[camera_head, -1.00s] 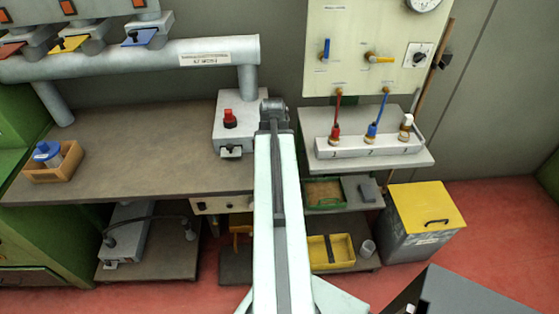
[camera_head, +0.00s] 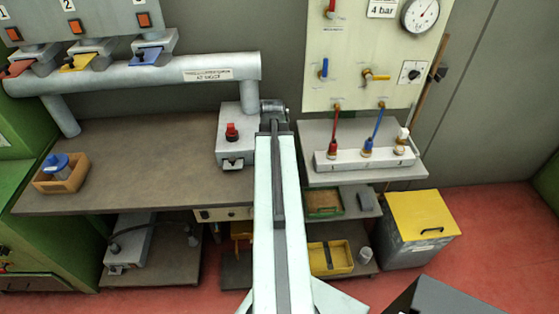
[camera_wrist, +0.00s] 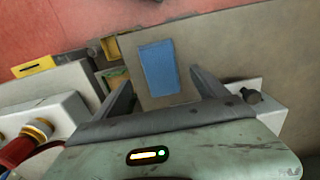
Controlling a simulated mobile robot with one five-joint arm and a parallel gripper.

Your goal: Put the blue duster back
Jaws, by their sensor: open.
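A flat blue rectangle (camera_wrist: 158,67), which looks like the blue duster, lies on a grey-brown surface in the wrist view. My gripper (camera_wrist: 160,82) is open, and its two dark fingers stand apart on either side of the blue piece in the picture. Nothing is held between them. I cannot tell how far the fingertips are above it. In the head view my own arm covers the middle, and neither the blue piece nor the fingers can be made out there.
A switch box (camera_head: 236,137) with a red knob stands left of my arm. A white hose block (camera_head: 365,158) is on the right shelf. A wooden box (camera_head: 60,178) holds a blue-capped jar. A yellow-lidded bin (camera_head: 420,218) stands right. The bench middle (camera_head: 140,150) is clear.

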